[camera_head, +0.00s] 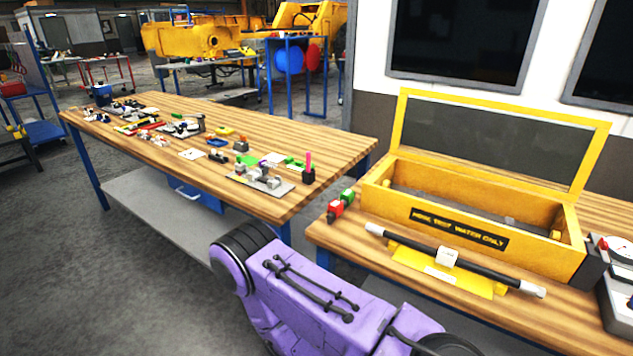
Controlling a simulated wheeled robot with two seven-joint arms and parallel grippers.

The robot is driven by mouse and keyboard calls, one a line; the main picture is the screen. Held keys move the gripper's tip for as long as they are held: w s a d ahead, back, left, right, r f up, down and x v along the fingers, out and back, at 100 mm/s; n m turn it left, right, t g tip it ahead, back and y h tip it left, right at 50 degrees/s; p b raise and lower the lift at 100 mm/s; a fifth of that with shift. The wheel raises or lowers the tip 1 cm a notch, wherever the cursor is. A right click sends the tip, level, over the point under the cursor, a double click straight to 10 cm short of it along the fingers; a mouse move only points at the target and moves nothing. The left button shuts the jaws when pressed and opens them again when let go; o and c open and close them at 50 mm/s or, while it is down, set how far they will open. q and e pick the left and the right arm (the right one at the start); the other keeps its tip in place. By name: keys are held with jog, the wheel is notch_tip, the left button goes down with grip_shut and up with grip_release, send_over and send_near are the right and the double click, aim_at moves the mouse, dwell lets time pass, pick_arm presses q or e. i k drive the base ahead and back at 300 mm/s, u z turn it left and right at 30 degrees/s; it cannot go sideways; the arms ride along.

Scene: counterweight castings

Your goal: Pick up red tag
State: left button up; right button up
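A small red object with a white patch (335,210), possibly the red tag, sits at the left end of the right-hand wooden bench (335,238). A small green object (348,196) is right behind it. The red object is too small to tell its exact shape. A thin red piece (150,127) also lies among the parts on the left-hand wooden table (290,208); I cannot tell whether it is a tag.
An open yellow box (400,207) with a raised lid stands on the bench behind a black-and-white bar (395,241) and a yellow plate (440,272). Several small parts clutter the left-hand table. Its near left edge is clear. A gap separates the two tables.

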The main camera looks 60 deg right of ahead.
aim_at(336, 206)
jog(key=z, duration=0.05)
jog(key=k, duration=0.9)
jog(key=z, duration=1.25)
jog(key=i, duration=0.3)
jog(key=u, duration=0.1)
